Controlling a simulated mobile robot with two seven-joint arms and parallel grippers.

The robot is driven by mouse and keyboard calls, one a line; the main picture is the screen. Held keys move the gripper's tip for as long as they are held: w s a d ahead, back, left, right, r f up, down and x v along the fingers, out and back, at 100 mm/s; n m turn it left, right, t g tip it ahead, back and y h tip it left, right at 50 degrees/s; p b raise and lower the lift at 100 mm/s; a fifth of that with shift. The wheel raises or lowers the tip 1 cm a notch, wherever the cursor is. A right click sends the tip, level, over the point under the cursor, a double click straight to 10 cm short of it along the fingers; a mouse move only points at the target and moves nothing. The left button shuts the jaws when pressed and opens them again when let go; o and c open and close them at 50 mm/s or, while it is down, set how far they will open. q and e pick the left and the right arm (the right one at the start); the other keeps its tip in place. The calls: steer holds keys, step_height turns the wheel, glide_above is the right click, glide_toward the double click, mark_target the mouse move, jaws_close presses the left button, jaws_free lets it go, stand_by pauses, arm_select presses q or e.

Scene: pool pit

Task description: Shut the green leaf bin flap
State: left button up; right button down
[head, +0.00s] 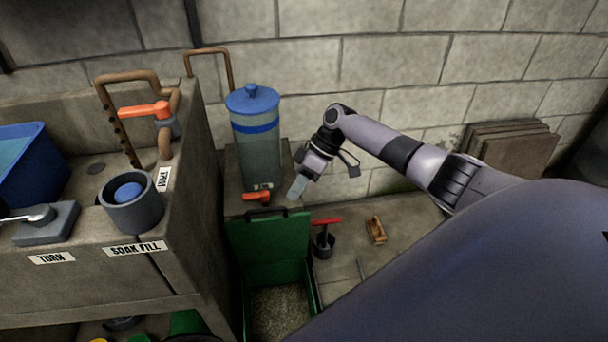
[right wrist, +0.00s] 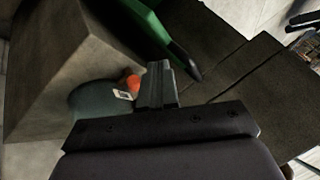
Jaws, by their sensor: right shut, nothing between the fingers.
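The green leaf bin (head: 278,306) stands on the floor beside the bench, with grey-brown leaf litter or grit inside. Its green flap (head: 272,240) is up, standing at the bin's back side, with a dark handle on its top edge. My right gripper (head: 296,190) is shut and empty, above and just behind the flap's top right corner, apart from it as far as I can tell. In the right wrist view the shut fingers (right wrist: 158,85) point toward a green edge with a dark end (right wrist: 165,38), likely the flap and its handle. My left gripper is not in view.
A blue-lidded tank (head: 256,140) with an orange tap stands behind the flap. The stone bench (head: 70,265) on the left holds a grey cup, pipe and blue tub. A red-handled tool (head: 325,240) and a small wooden brush (head: 376,230) lie to the right.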

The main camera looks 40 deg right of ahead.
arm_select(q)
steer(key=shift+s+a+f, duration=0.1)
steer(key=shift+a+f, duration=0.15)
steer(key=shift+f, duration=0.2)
arm_select(e)
steer(key=shift+s+a+f, duration=0.15)
steer(key=shift+s+a, duration=0.35)
steer(key=shift+a, duration=0.2)
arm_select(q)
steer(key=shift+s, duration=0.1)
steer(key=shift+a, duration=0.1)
